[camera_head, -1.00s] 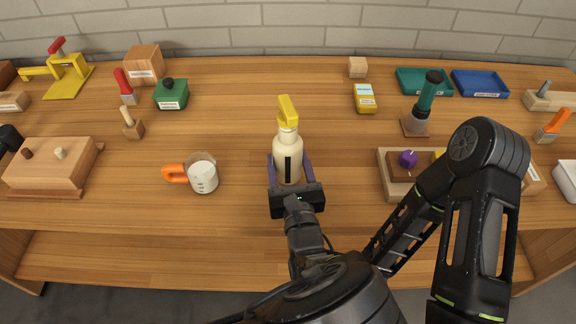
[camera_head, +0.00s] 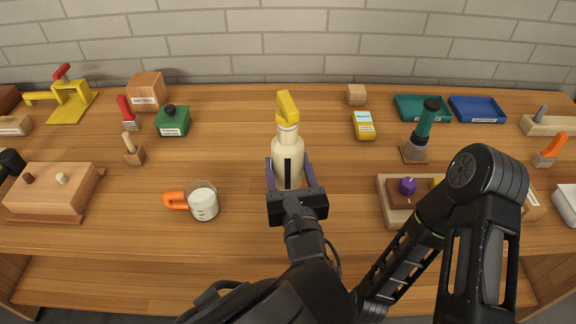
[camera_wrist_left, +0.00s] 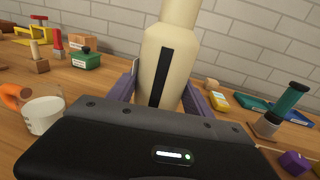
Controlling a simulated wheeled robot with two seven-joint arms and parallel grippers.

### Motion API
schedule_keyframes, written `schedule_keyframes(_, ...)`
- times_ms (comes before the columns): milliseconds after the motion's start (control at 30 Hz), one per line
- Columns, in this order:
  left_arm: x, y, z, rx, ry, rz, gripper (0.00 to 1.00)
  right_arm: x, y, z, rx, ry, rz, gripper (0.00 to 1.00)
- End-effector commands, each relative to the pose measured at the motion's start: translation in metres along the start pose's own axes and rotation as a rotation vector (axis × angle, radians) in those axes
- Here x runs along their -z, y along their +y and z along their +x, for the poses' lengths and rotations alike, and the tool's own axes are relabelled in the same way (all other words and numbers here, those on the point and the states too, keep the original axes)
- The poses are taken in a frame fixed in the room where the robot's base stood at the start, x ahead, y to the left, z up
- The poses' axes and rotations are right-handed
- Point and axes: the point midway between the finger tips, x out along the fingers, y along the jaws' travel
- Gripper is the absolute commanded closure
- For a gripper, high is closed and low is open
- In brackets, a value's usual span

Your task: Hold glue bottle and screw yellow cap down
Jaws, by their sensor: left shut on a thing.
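The cream glue bottle (camera_head: 287,163) stands upright on the bench near the middle, with a black stripe on its front. The yellow cap (camera_head: 287,107) sits on top of its neck. My left gripper (camera_head: 289,183) is shut on the bottle's lower body from the front, with purple fingers on both sides. In the left wrist view the bottle (camera_wrist_left: 171,62) stands between the fingers (camera_wrist_left: 160,88), and its top and cap are out of frame. My right gripper is not in view; a black arm link of mine shows at the right.
A measuring cup of white contents (camera_head: 203,202) with an orange handle stands left of the bottle. A wooden tray with a purple knob (camera_head: 407,187) is to the right, close to my arm. Bench space just around the bottle is clear.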

Motion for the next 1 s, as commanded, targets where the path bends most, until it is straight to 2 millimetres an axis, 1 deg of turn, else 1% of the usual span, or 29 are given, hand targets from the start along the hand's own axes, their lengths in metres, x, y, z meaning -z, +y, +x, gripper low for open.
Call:
schedule_keyframes(167, 0.001, 0.000, 0.000, 0.000, -0.001, 0.000, 0.89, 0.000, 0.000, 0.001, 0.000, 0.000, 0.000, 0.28)
schedule_keyframes(267, 0.008, 0.000, 0.000, 0.000, -0.001, 0.000, 0.89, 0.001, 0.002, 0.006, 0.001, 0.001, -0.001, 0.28)
schedule_keyframes(367, 0.022, 0.000, 0.000, -0.001, 0.000, 0.000, 0.89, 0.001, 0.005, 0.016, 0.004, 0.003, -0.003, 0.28)
schedule_keyframes(700, 0.079, 0.001, 0.000, -0.001, 0.000, 0.000, 0.89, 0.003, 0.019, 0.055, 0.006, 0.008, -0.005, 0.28)
schedule_keyframes(800, 0.093, 0.001, 0.000, -0.001, -0.001, 0.000, 0.89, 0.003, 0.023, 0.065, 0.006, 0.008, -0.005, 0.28)
schedule_keyframes(900, 0.100, 0.001, 0.000, 0.000, -0.001, 0.000, 0.89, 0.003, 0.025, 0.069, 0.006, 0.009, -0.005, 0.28)
schedule_keyframes(1000, 0.101, 0.001, 0.000, 0.000, 0.000, 0.000, 0.89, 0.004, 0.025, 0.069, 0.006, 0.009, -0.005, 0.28)
